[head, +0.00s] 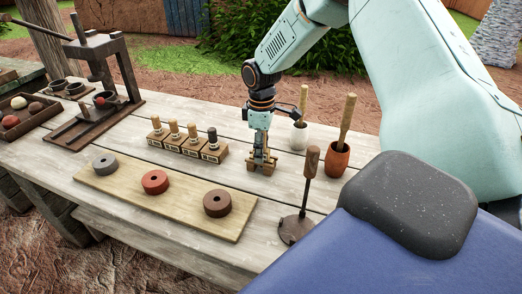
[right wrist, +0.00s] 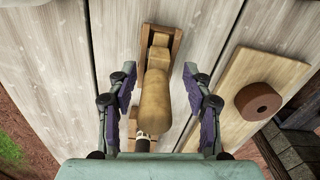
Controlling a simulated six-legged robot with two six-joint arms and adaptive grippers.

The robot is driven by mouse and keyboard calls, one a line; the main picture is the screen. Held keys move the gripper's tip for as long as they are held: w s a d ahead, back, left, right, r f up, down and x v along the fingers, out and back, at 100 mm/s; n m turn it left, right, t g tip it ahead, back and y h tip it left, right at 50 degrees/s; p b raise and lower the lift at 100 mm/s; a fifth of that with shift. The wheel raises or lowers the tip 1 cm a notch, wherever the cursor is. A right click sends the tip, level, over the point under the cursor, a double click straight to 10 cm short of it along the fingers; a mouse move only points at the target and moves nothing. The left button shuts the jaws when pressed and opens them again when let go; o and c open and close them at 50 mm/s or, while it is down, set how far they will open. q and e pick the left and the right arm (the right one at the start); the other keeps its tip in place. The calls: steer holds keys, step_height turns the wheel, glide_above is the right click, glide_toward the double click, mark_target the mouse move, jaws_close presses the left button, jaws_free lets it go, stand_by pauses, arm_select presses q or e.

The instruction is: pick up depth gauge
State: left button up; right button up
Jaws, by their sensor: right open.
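My right gripper (head: 262,156) points down low over the table, just right of a row of small labelled stamps. In the right wrist view its two fingers are open, one on each side of a tan, wooden-handled tool (right wrist: 156,88). The tool rests on a small wooden cradle (right wrist: 176,40) and has a dark and pale part at its lower end. It may be the depth gauge, but I cannot tell for certain. No grip on it shows. In the head view the gripper hides most of it. My left gripper is not in view.
A board (head: 118,189) with grey, red and brown discs lies in front. The stamp block (head: 186,146) stands left of the gripper. Two pestle cups, one white (head: 299,137) and one terracotta (head: 337,160), stand right. A wooden-handled tool (head: 312,160) stands upright on a dark base nearby.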

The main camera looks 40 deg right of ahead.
steer(key=shift+w+d+f, duration=0.1)
steer(key=shift+d, duration=0.1)
steer(key=shift+c, duration=1.1)
steer(key=shift+a, duration=0.15)
steer(key=c, duration=0.4)
jaws_close()
step_height(320, 180, up, 9)
steer(key=shift+r+p, duration=0.1)
steer(key=shift+p, duration=0.7)
steer(key=shift+r, duration=0.45)
